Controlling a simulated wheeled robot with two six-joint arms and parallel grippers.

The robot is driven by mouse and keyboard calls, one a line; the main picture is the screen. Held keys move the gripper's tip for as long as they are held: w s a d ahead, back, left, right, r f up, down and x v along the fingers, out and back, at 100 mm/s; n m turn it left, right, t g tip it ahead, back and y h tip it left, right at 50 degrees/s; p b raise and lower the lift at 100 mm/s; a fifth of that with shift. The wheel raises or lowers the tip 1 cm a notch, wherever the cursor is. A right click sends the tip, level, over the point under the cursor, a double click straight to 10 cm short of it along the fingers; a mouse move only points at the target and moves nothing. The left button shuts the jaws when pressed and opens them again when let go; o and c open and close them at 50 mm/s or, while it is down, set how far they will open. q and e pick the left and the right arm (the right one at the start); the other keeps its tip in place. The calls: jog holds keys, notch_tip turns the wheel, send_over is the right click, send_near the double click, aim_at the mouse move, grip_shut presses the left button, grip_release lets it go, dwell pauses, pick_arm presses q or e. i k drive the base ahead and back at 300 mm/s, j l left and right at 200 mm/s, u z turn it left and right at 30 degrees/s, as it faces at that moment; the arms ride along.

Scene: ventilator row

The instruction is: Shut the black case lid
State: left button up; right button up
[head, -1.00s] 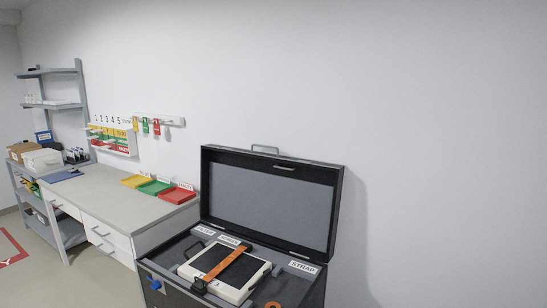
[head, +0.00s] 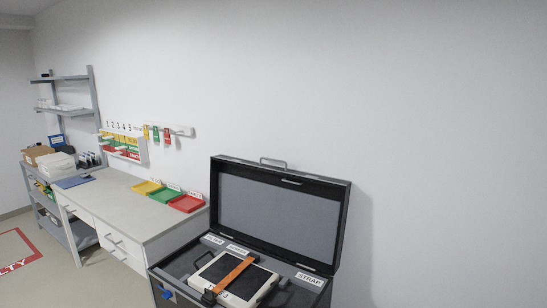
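The black case (head: 318,294) stands at the bottom centre of the head view, its lower part cut off by the frame. Its lid (head: 279,215) is open and upright against the wall side, with a grey lining and a handle on the top edge. A white device with a dark top (head: 252,288) lies in the case, with an orange strap (head: 234,272) across it. A blue latch or knob (head: 167,294) shows at the case's front left. Neither of my grippers is in view.
A grey workbench (head: 112,208) with drawers stands left of the case, with yellow, green and red trays (head: 186,203) near its right end. A shelf rack (head: 66,111) stands at the far left. The wall right of the case is bare.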

aim_at(297, 217)
jog(key=i+j+z, duration=0.1)
jog(key=z, duration=0.6)
jog(key=i+j+z, duration=0.1)
jog(key=j+z, duration=0.25)
jog(key=j, duration=0.3)
jog(key=j+z, duration=0.35)
jog(key=j, duration=0.25)
jog(key=j+z, duration=0.1)
jog(key=j, duration=2.05)
